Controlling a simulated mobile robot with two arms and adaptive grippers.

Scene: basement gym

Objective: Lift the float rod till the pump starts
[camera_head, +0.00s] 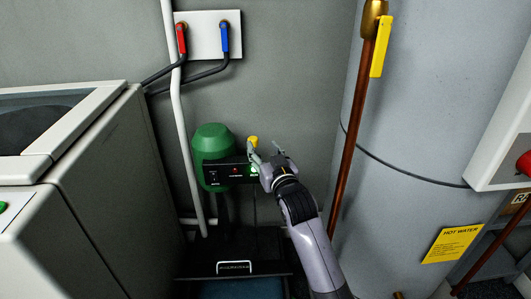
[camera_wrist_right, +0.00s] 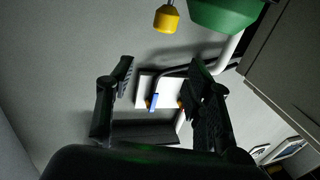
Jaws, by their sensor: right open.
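The float rod's yellow knob (camera_head: 253,140) shows just above my right gripper (camera_head: 264,158) in the head view. A thin rod seems to run down below it towards the dark sump. The green pump (camera_head: 212,147) stands to the left, with a black control box (camera_head: 228,174) carrying a red and a green light. In the right wrist view the yellow knob (camera_wrist_right: 167,18) is at the top, beyond my fingertips and not between them. My right gripper (camera_wrist_right: 160,82) is open and empty. The green pump (camera_wrist_right: 225,12) is at its upper right. My left gripper is not in view.
A white washer-like machine (camera_head: 95,180) stands left. A copper pipe (camera_head: 353,125) and a grey hot-water tank (camera_head: 420,120) stand right. A white pipe (camera_head: 180,120) runs left of the pump. Red and blue taps (camera_head: 208,38) are on the wall. A dark lid with handle (camera_head: 234,267) is below.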

